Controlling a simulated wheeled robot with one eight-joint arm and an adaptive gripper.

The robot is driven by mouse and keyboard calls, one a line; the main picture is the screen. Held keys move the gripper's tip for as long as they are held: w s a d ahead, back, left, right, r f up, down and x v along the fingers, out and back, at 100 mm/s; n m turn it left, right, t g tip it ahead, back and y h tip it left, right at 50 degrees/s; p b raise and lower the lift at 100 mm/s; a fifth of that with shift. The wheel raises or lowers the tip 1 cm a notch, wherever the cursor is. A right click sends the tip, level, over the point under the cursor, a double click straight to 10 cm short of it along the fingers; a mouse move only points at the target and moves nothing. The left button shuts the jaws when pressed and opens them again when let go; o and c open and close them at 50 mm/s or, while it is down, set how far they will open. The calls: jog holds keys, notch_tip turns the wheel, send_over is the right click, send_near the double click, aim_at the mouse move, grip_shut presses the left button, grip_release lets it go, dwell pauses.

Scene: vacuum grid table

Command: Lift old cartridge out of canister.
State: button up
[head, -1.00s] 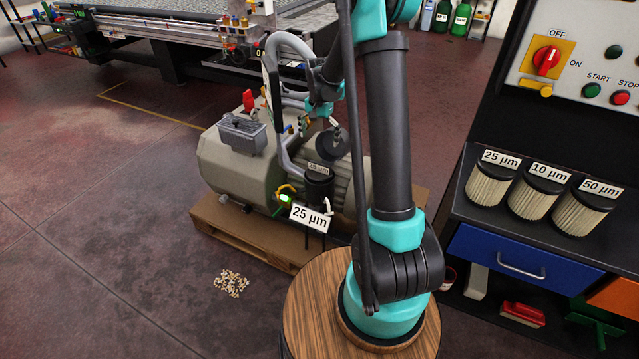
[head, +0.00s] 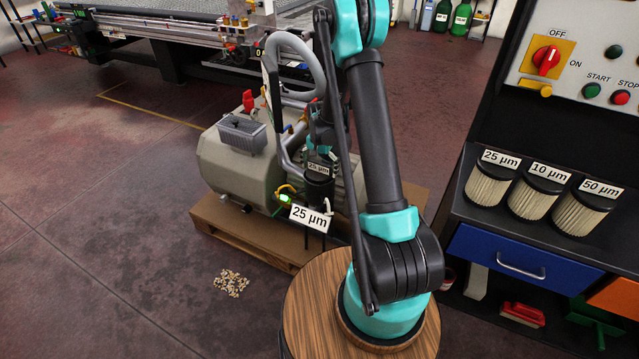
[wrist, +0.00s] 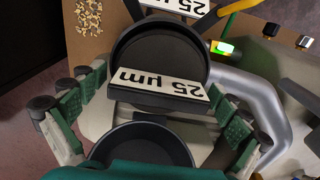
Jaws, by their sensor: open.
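The dark canister (head: 318,190) stands at the front of the pump, with a white "25 µm" tag (head: 311,217) on its front. In the wrist view the old cartridge's round black top (wrist: 160,50) sits inside the canister, and its "25 µm" label (wrist: 160,88) stands across it. A second dark round part (wrist: 145,150), seemingly the open lid, shows lower in that view, partly hidden by my gripper. My gripper (wrist: 158,103) is open, its green-padded fingers spread left and right of the label. Whether they touch the cartridge is unclear. My gripper (head: 319,133) appears just above the canister in the head view.
The grey pump (head: 233,165) rests on a wooden pallet (head: 240,232). A curved grey pipe (wrist: 255,95) runs close to the right fingers. Labelled cartridges (head: 490,182) stand on the right shelf. Pellets (head: 231,283) lie on the floor, otherwise clear at left.

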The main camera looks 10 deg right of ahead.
jog(key=shift+f, duration=0.65)
jog(key=shift+c, duration=0.5)
jog(key=c, duration=1.5)
jog(key=shift+r, duration=0.1)
jog(key=shift+c, duration=0.2)
